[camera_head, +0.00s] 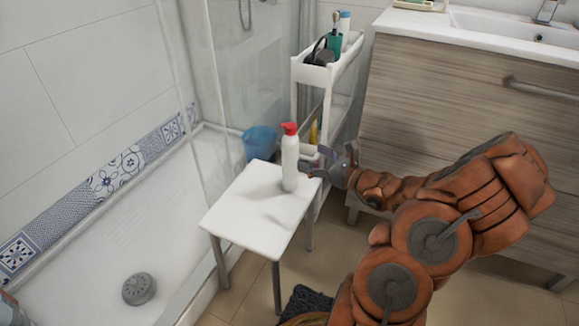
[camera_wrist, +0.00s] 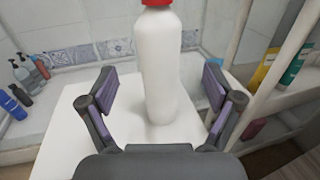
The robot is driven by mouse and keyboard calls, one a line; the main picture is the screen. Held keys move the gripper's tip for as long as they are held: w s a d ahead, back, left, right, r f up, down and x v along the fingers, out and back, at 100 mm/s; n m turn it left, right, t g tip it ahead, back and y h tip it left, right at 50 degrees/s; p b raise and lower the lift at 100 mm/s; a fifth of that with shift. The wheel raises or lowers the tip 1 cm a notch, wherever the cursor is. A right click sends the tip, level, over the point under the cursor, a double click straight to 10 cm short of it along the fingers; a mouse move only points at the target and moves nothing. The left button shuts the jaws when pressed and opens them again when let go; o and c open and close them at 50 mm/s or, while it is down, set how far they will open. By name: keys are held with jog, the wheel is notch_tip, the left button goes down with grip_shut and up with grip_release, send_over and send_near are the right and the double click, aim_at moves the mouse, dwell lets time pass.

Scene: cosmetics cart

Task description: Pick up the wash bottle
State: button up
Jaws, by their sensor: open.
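My gripper (camera_head: 322,165) is at the right of the bottle in the head view. In the wrist view my gripper (camera_wrist: 158,90) is open, with one finger to the left and one to the right of the bottle. Gaps show between the bottle and both fingers.
A white cart (camera_head: 312,75) with cups and toiletries stands behind the stool. A blue bucket (camera_head: 259,143) sits behind the stool by the shower glass. A wooden vanity cabinet (camera_head: 450,100) is at the right. Several small bottles (camera_wrist: 22,88) show at left in the wrist view.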

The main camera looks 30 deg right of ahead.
aim_at(297, 151)
jog(key=shift+b+x, duration=0.3)
jog(key=shift+x, duration=1)
jog(key=x, duration=0.1)
jog(key=b+x, duration=0.2)
jog(key=x, duration=0.1)
jog(key=shift+a+f, duration=0.15)
jog(key=shift+f, duration=0.25)
jog(key=shift+w+a+r, duration=0.1)
jog(key=shift+w+r, duration=0.05)
jog(key=shift+w, duration=0.4)
grip_shut()
